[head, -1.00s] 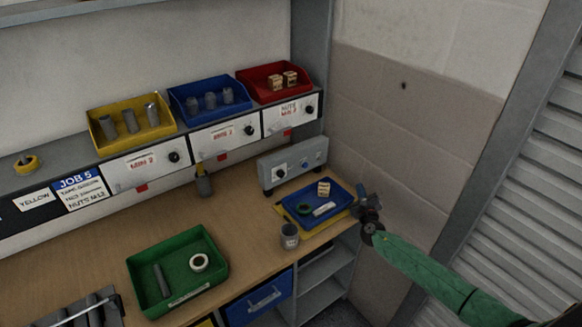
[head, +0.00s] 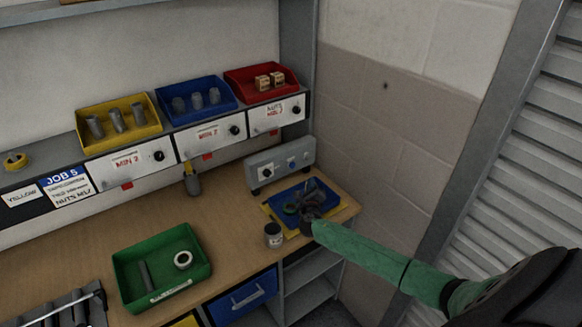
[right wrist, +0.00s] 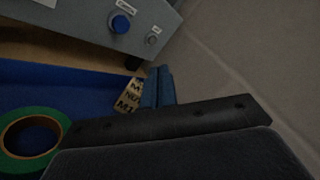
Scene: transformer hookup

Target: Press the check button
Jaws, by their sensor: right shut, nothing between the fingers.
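The grey control box (head: 280,162) stands at the back right of the bench. Its round blue button (head: 291,164), under a small label too blurred to read, also shows in the right wrist view (right wrist: 121,24). A smaller grey knob or light (right wrist: 152,40) is to its right. My right gripper (head: 311,188) is over the blue tray (head: 326,204), in front of the box and apart from it. In the right wrist view its fingers (right wrist: 158,86) are shut and empty, short of the button. My left gripper is not in view.
The blue tray holds a green tape roll (right wrist: 30,138) and a printed nuts box (right wrist: 130,95) close beside my fingers. A grey cup (head: 273,235) stands left of the tray. A green tray (head: 200,236) is farther left. The wall (head: 385,150) is close on the right.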

